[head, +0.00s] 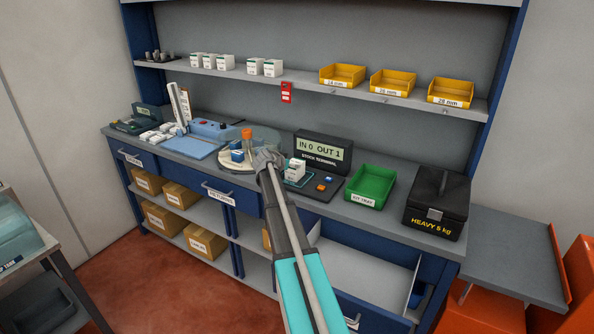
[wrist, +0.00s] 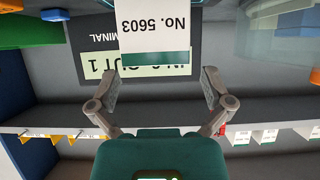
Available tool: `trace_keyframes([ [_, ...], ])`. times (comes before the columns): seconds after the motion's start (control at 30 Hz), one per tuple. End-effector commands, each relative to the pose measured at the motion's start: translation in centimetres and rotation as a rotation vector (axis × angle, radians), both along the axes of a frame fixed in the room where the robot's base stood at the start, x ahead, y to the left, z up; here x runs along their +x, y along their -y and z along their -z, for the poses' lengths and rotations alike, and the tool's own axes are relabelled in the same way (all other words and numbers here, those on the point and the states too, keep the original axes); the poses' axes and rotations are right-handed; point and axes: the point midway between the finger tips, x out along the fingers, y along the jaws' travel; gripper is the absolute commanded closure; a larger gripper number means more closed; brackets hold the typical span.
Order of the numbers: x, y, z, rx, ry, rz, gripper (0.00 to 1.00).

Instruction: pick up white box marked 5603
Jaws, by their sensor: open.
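The white box marked 5603 (wrist: 154,28) shows large at the top of the wrist view, upside down, with a green band along one edge. In the head view a white box (head: 295,169), likely the same one, stands on the bench just right of my gripper (head: 266,156), in front of the stock terminal. In the wrist view my gripper (wrist: 162,84) is open and empty. Its two fingertips are spread wider than the box, which appears just past them, roughly centred and apart from both. The box's far sides are hidden.
The stock terminal (head: 321,149) reads "IN 0 OUT 1" behind the box. A green kit tray (head: 371,186) and a black heavy case (head: 437,204) are at right. Yellow bins (head: 392,82) and white boxes line the shelf above.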

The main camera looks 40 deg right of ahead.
Motion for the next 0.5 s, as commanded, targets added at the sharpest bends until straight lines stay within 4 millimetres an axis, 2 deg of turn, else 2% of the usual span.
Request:
trace_keyframes([
  [0.3, 1.3, 3.0, 1.9, -0.001, 0.001, 0.001, 0.0],
  [0.5, 1.6, 3.6, 2.1, -0.001, 0.0, 0.0, 0.0],
])
